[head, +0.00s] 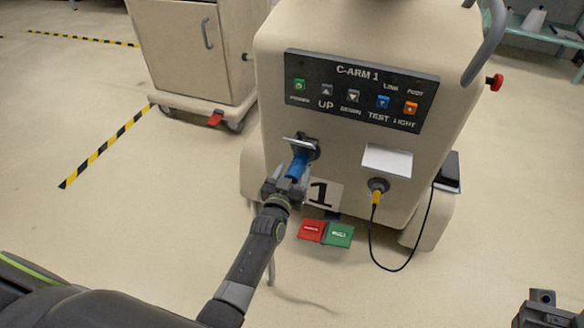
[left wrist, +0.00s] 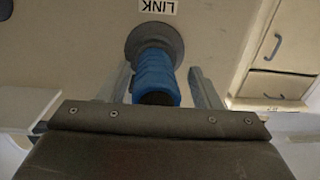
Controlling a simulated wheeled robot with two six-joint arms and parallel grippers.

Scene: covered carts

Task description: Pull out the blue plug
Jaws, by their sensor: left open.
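My left gripper (head: 286,184) is open at the plug's outer end. In the left wrist view its two fingers stand on either side of the plug, with gaps visible. Part of what looks like my right gripper (head: 545,312) shows at the bottom right; its jaws are not clear.
A yellow plug (head: 376,197) with a black cable hangs at the right socket, under a pale flap (head: 387,161). Red (head: 312,230) and green (head: 338,234) pedals lie at the cart's foot. A beige cabinet (head: 195,50) stands at the left.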

